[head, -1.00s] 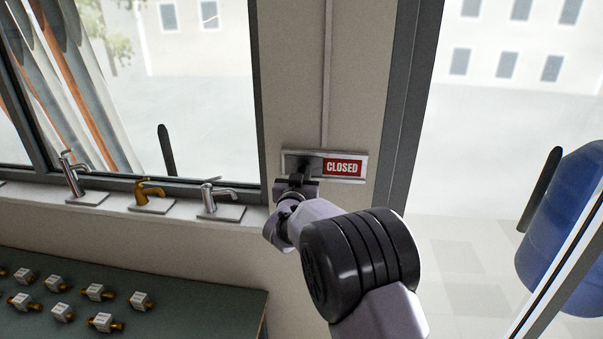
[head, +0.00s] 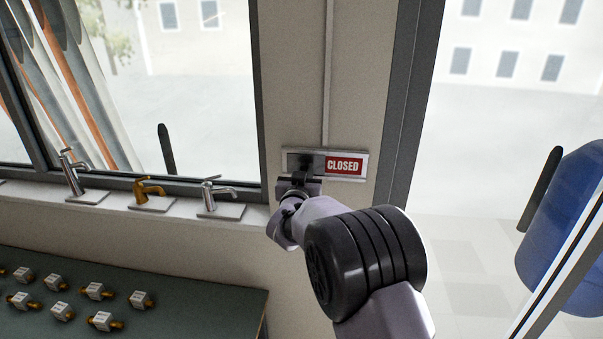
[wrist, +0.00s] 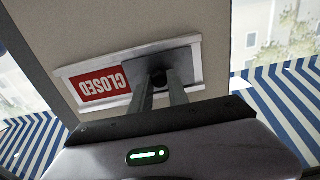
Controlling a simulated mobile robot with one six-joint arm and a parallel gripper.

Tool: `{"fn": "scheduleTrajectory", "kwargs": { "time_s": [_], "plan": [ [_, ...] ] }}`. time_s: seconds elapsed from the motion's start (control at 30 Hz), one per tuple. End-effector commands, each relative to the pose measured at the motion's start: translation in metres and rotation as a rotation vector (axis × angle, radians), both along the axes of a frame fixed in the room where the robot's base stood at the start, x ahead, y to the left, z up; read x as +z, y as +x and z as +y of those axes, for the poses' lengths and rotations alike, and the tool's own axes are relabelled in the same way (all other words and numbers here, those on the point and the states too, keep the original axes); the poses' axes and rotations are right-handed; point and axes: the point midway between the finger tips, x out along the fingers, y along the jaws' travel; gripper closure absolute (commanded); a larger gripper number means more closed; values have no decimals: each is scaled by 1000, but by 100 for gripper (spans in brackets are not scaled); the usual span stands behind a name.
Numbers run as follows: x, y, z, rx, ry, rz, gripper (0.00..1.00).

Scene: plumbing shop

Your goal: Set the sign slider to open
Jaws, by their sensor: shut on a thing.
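The sign (head: 362,166) is a pale metal frame on the wall between the window and the door. Its right half shows a red CLOSED panel (head: 343,166). A dark grey slider plate (head: 308,163) covers the left half. In the wrist view the sign appears upside down, with CLOSED (wrist: 103,85) at the left and the slider plate (wrist: 178,64) at the right. My gripper (head: 300,179) is at the sign's left half, its fingers (wrist: 160,90) shut on the slider's dark knob (wrist: 158,77). The fingertips partly hide the knob. No OPEN lettering shows.
Several taps, one a brass tap (head: 149,190), stand on the window sill left of my gripper. A green table (head: 200,300) below holds several small valves (head: 103,321). The door frame (head: 408,110) is close to the sign's right. A blue barrel (head: 572,235) stands at far right.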

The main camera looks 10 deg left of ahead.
Motion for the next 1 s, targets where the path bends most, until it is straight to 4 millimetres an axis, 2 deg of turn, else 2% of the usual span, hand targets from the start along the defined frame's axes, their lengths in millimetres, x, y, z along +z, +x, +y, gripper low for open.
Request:
{"fn": "scheduleTrajectory", "kwargs": {
  "time_s": [0.03,0.2,0.4,0.57,0.83,0.87,0.93,1.0],
  "plan": [
    [-6,1,-11,-5,2,-3,100],
    [-9,-1,-59,-7,2,-7,100],
    [-6,-3,-102,-5,2,-5,100],
    [-2,-4,-113,-4,0,-2,100],
    [0,-4,-114,-4,1,-1,100],
    [0,-4,-114,-4,1,-1,75],
    [0,-3,-114,-5,1,-1,62],
    [0,-4,-114,-4,1,-1,58]
  ]
}}
